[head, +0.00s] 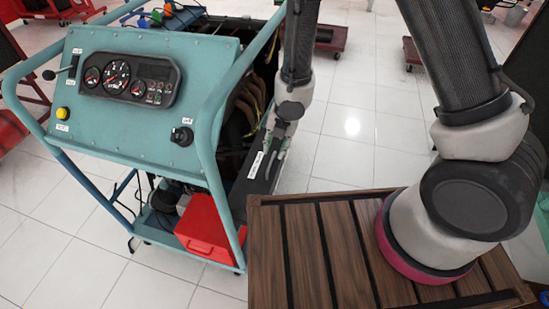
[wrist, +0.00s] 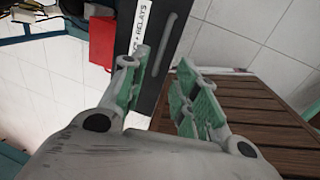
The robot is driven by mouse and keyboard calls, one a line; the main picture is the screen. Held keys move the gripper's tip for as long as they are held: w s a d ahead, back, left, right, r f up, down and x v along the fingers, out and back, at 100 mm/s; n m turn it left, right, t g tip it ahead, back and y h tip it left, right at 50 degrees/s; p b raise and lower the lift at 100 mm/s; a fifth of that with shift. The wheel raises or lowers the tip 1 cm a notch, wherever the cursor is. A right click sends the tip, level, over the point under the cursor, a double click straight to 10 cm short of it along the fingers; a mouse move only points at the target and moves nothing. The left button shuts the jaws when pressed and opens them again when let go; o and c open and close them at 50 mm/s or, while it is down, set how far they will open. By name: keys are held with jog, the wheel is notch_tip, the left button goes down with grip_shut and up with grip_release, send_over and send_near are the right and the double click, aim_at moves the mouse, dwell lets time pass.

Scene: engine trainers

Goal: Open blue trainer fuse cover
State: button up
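The blue trainer (head: 130,110) stands at the left in the head view, a teal frame with a gauge panel. Its black fuse cover (head: 262,160) is on the right side and carries a white label. In the wrist view the black cover (wrist: 176,62) shows a label ending in "RELAYS" and a long grey bar, perhaps a handle. It looks shut, though part is hidden behind my fingers. My gripper (head: 274,150) is beside the cover. In the wrist view my gripper (wrist: 163,88) has its green-padded fingers apart, with nothing held between them.
A red box (head: 208,227) sits low on the trainer, near the cover. My brown slatted deck (head: 345,250) is close at the right of the trainer. Tiled floor (head: 345,150) is clear behind. Red carts (head: 330,38) stand farther back.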

aim_at(270, 163)
jog(key=f, duration=0.4)
jog(key=a+f, duration=0.1)
jog(key=f, duration=0.2)
jog(key=shift+w+a, duration=0.1)
jog(key=shift+w, duration=0.1)
jog(key=shift+r, duration=0.1)
grip_shut()
